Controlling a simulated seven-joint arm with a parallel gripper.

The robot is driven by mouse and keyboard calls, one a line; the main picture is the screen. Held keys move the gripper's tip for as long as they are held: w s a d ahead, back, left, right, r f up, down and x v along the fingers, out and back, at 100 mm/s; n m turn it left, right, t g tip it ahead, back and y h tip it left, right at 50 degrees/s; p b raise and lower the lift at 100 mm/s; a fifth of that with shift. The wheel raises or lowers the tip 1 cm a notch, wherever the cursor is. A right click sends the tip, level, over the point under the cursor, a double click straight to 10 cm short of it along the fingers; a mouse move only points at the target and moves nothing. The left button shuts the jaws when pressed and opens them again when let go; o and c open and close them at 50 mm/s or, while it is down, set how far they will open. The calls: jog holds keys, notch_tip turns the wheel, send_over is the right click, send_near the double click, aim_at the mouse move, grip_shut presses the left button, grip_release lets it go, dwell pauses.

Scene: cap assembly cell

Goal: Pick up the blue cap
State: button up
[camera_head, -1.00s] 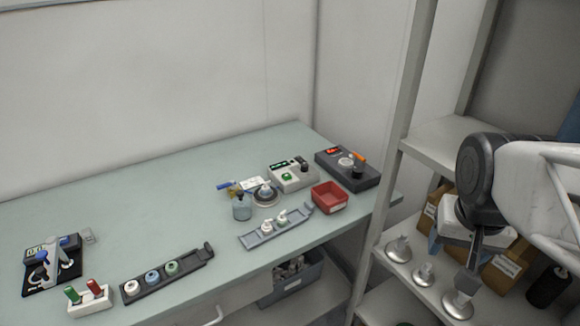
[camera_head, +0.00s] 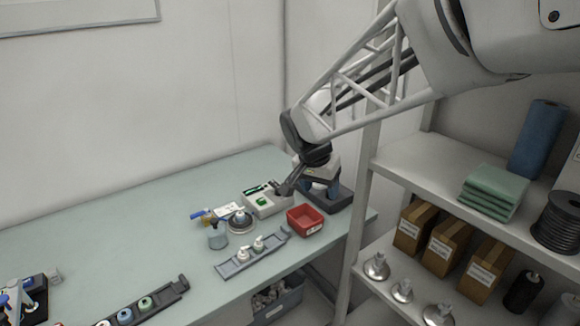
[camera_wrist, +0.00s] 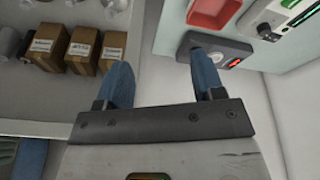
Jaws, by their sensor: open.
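The blue cap (camera_head: 125,316) sits in a dark tray (camera_head: 168,292) at the bottom left of the head view, between a green cap (camera_head: 145,302) and a white cap (camera_head: 102,323) cut by the frame edge. My gripper (camera_head: 322,190) is far to the right of it, over the dark control box at the bench's right end. In the wrist view its two blue fingers (camera_wrist: 163,62) stand apart with nothing between them. The blue cap does not show in the wrist view.
A shelf (camera_head: 400,165) with brown boxes (camera_head: 447,246) is at right. The bench's middle left is clear.

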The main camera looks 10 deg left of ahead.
jog(key=w+a+f+m, duration=0.1)
jog(key=w+a+f, duration=0.2)
jog(key=a, duration=0.4)
jog(key=w+a+f, duration=0.3)
jog(key=a, duration=0.4)
jog(key=m+t, duration=0.1)
jog(key=m, duration=0.1)
send_over(239, 210)
jog(key=s+a, duration=0.2)
jog(key=s, duration=0.1)
notch_tip(239, 210, down, 7)
jog(key=shift+w+h, duration=0.25)
jog(key=shift+h, duration=0.15)
jog(key=shift+d+f, duration=0.1)
jog(key=shift+x, duration=1.25)
jog(key=shift+w+x, duration=0.15)
jog(key=shift+x, duration=1.15)
jog(key=shift+w+x, duration=0.1)
jog(key=shift+x, duration=1.2)
jog(key=shift+d, duration=0.1)
